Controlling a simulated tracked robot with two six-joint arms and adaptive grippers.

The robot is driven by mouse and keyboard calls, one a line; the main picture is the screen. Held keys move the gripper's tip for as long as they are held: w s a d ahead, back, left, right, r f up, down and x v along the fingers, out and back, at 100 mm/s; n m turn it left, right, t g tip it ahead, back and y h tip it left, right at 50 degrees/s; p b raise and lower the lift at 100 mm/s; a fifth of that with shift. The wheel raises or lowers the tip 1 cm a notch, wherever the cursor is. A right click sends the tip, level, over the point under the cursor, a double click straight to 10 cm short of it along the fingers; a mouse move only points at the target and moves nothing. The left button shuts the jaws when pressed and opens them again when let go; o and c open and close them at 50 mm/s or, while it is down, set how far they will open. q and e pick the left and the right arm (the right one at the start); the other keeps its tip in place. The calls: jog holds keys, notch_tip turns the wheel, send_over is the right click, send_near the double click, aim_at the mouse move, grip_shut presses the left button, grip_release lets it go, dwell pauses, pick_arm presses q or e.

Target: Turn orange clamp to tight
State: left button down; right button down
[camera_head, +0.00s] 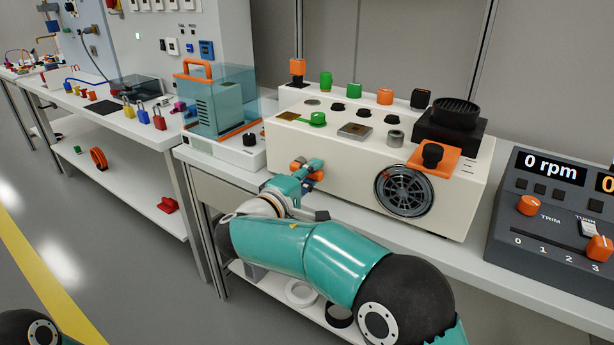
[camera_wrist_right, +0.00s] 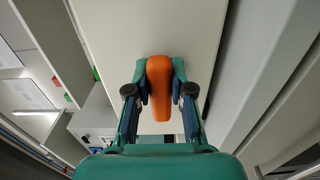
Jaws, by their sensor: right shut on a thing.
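The orange clamp (camera_wrist_right: 160,88) is on the front face of the cream machine (camera_head: 345,160), near its lower left end. My right gripper (camera_wrist_right: 160,85) is shut on the clamp, with one finger on each side of it. In the head view, my right gripper (camera_head: 308,172) partly covers the clamp (camera_head: 296,166), and only bits of orange show around the fingers. In the wrist view the clamp's long side runs up and down the picture. Its tight and loose marks cannot be made out. My left gripper is not in view.
A round fan grille (camera_head: 404,190) is right of the clamp on the same face. A dark control panel (camera_head: 553,215) stands at the right. A clear teal box (camera_head: 217,100) stands at the left. A lower shelf (camera_head: 270,284) holds rings.

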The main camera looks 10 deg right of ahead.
jog(key=shift+f, duration=0.3)
jog(key=c, duration=1)
grip_release()
jog(key=shift+d+r, duration=0.1)
jog(key=shift+r, duration=0.1)
jog(key=v, duration=0.7)
jog(key=shift+s+a, duration=0.2)
